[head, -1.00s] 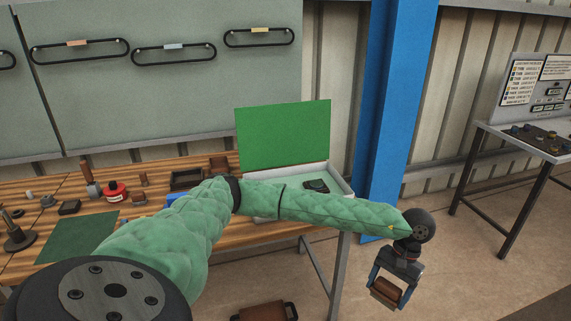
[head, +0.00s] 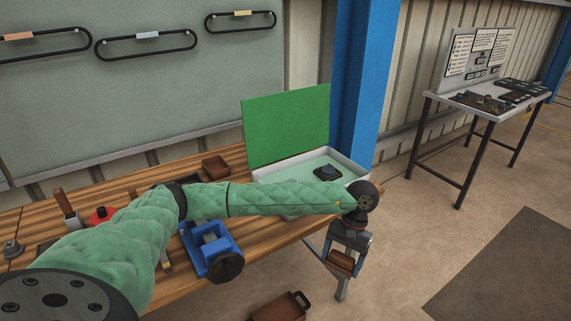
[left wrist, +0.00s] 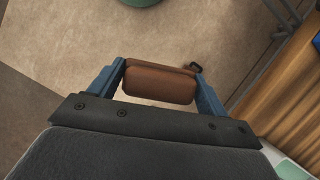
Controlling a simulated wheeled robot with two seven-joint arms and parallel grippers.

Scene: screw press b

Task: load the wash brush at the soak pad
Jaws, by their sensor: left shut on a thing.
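My left gripper (head: 340,266) is shut on a brown block, seemingly the wash brush (head: 341,258), and holds it off the bench's right end, above the floor. In the left wrist view the brush (left wrist: 160,84) sits between both blue fingers; no bristles show. A shallow white tray (head: 358,164) with a pale green inside and a raised green lid (head: 288,125) stands on the bench, behind my left forearm. A small dark object (head: 327,172) lies in it. I cannot tell which thing is the soak pad. My right gripper is not in view.
A blue vise-like device (head: 208,252) stands at the bench's front edge. A brown box (head: 215,166) and a red container (head: 102,215) are on the bench. A brown handled case (head: 278,306) is on the floor. A blue column (head: 358,75) stands behind; the floor at right is open.

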